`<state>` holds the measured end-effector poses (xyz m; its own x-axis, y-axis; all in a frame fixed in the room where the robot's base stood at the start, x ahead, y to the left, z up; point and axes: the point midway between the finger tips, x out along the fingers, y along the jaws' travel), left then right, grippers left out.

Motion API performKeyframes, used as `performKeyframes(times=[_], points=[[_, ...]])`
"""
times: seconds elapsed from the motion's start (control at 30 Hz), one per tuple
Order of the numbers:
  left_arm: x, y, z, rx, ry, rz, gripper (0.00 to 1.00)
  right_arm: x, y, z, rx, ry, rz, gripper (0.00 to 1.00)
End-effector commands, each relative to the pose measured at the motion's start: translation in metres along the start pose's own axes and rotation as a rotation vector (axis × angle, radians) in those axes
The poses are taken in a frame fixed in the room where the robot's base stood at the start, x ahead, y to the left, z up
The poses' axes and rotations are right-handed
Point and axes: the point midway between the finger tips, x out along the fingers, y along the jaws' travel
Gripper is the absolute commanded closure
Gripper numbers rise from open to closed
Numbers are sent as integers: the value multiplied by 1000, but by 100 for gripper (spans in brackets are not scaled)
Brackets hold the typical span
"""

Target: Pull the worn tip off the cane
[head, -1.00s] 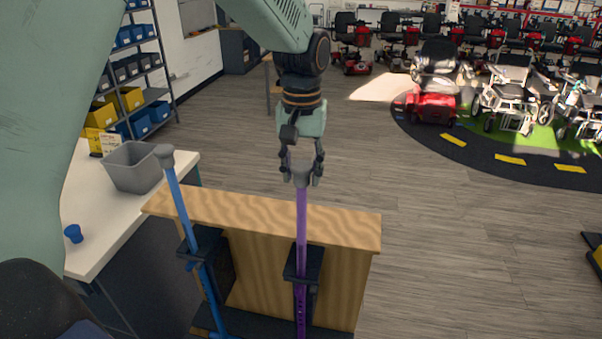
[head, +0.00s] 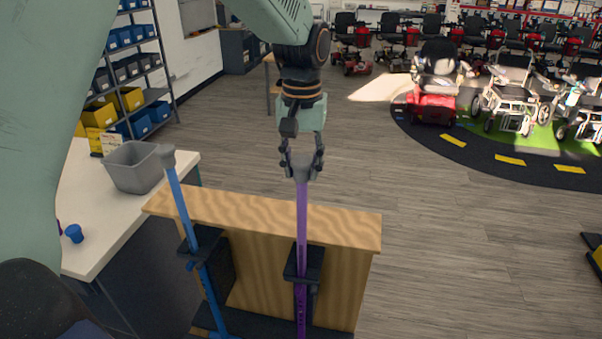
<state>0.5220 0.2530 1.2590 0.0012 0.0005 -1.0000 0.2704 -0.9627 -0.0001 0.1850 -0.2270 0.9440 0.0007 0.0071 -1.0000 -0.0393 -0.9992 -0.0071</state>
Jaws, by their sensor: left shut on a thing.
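A purple cane (head: 301,225) stands upright in a dark clamp on a wooden stand, with a grey tip (head: 302,173) at its top end. My left gripper (head: 302,168) comes down from above and is shut on this grey tip, with its fingers on either side. The tip still appears in line with the shaft; I cannot tell whether there is a gap. My right gripper is not in view.
A white table (head: 108,222) at left holds a grey bin (head: 134,167), a small blue cup-shaped piece (head: 74,233) and a purple piece partly hidden by my arm. The wooden stand (head: 340,225) is in front. Scooters fill the back right; the middle floor is clear.

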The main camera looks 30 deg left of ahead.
Motion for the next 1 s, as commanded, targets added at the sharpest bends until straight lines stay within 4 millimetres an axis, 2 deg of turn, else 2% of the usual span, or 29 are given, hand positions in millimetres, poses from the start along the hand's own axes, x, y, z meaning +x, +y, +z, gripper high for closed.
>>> performKeyframes(times=[1.0], points=[[-35,0,0,0,1,0,100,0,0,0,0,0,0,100]])
